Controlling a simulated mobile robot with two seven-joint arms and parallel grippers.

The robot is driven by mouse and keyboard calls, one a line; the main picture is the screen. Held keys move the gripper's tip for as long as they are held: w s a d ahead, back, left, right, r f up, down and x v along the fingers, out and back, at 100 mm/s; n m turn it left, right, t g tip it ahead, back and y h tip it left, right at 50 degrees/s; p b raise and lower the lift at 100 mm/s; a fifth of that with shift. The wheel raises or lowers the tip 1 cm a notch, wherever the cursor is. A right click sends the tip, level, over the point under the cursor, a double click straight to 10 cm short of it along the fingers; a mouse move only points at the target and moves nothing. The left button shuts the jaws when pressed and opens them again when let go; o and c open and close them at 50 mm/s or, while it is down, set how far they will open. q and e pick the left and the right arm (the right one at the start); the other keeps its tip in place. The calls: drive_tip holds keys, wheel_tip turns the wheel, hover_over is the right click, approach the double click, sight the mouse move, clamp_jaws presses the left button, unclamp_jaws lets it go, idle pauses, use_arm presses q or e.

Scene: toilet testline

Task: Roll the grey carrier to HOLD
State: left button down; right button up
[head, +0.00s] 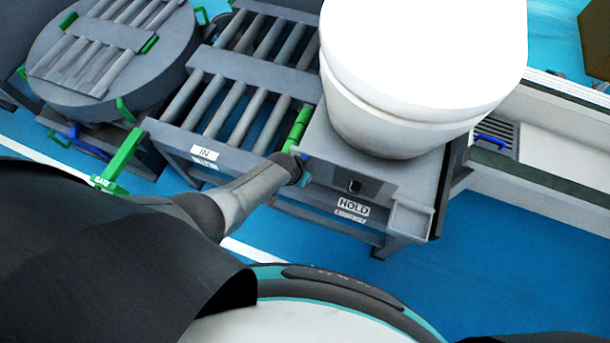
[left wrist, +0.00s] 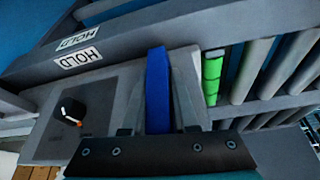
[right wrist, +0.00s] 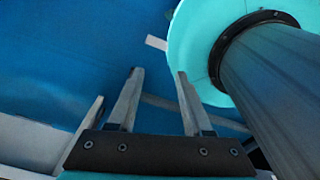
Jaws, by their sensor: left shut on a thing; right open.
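A white toilet bowl (head: 420,70) stands upright on a grey carrier (head: 425,180) at the place labelled HOLD (head: 353,207). My left gripper (head: 299,170) is at the carrier's near left corner. In the left wrist view my left gripper (left wrist: 162,65) is shut on a blue handle (left wrist: 157,95), which stands between its fingers. Beside it are a grey panel with a black knob (left wrist: 72,108) and the HOLD label (left wrist: 77,58). My right gripper (right wrist: 159,74) is open and empty over blue floor. It does not show in the head view.
Left of the carrier are a green roller stop (head: 297,128) and the IN roller bed (head: 205,108), its rollers bare. A round grey turntable (head: 110,60) with a green GATE lever (head: 122,162) lies farther left. A light bench (head: 550,150) with a grille stands at right.

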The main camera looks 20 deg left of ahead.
use_arm(q)
drive_tip(key=shift+w+d, duration=0.15)
drive_tip(key=shift+d, duration=0.2)
use_arm(e)
drive_tip(key=shift+a, duration=0.5)
use_arm(q)
drive_tip(key=c, duration=0.7)
unclamp_jaws()
use_arm(e)
drive_tip(key=shift+d, duration=0.25)
use_arm(q)
drive_tip(key=shift+r, duration=0.1)
drive_tip(key=shift+s+a+r+p, duration=0.1)
drive_tip(key=shift+s+r+p, duration=0.15)
drive_tip(key=shift+r+p, duration=0.3)
drive_tip(key=p+v, duration=0.9)
drive_tip(key=v, duration=0.5)
drive_tip(key=shift+s+f, duration=0.1)
drive_tip(key=shift+s, duration=0.05)
use_arm(e)
wheel_tip(320, 180, up, 10)
drive_tip(key=shift+d, duration=0.1)
